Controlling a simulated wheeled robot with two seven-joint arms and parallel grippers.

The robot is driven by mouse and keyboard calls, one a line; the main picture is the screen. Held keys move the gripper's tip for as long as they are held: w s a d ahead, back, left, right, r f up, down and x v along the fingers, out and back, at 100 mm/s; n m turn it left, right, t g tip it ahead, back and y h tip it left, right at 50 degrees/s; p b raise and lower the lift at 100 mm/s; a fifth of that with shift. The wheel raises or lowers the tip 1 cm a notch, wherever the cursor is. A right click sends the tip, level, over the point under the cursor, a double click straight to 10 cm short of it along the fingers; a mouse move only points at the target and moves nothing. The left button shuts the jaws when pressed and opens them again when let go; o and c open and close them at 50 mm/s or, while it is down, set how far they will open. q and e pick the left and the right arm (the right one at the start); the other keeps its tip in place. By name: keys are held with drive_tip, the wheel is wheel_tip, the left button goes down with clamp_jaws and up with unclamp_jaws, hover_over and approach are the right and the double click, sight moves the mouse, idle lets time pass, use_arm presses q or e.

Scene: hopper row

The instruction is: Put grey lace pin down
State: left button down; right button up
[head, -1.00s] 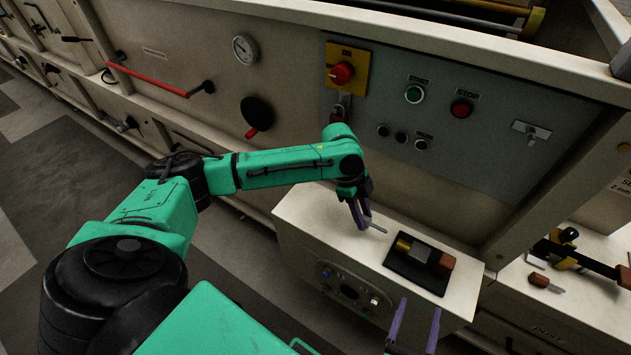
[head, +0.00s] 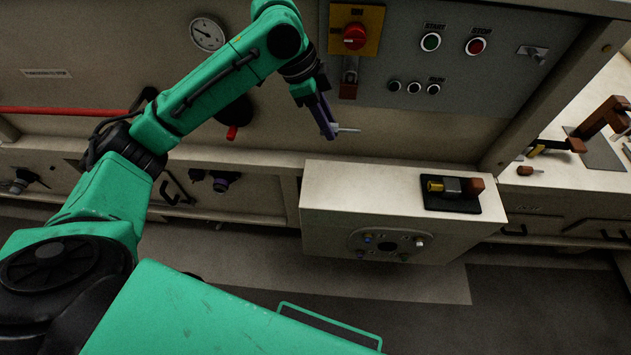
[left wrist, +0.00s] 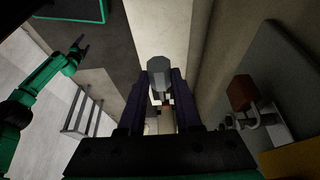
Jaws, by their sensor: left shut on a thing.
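My left gripper (head: 328,122) is shut on the grey lace pin (head: 348,129), whose thin end sticks out to the right of the fingertips. In the head view it is in the air in front of the machine face, above and left of the cream box top. In the left wrist view the pin's grey faceted end (left wrist: 159,72) shows between the two purple fingers (left wrist: 160,100). My right gripper (left wrist: 79,47) shows small in the left wrist view, away from everything, its fingers seemingly apart. It is outside the head view.
The cream box (head: 345,190) carries a dark pad (head: 455,206) with a brass, grey and brown piece; its left top is bare. A red knob (head: 354,37) and brown padlock (head: 348,86) are close above the gripper. A brown-handled piece (head: 526,170) lies on the right-hand ledge.

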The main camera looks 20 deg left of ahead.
sight(331, 185)
use_arm(q)
drive_tip(key=f, duration=1.3)
drive_tip(key=f+b, duration=0.1)
drive_tip(key=f, duration=0.5)
drive_tip(key=shift+d+f, duration=0.25)
drive_tip(key=shift+f, duration=0.1)
drive_tip(key=c, duration=0.6)
unclamp_jaws()
drive_tip(key=shift+f, duration=0.1)
drive_tip(key=v, duration=1.2)
drive_tip(key=shift+r, duration=0.2)
drive_tip(key=shift+w, duration=0.1)
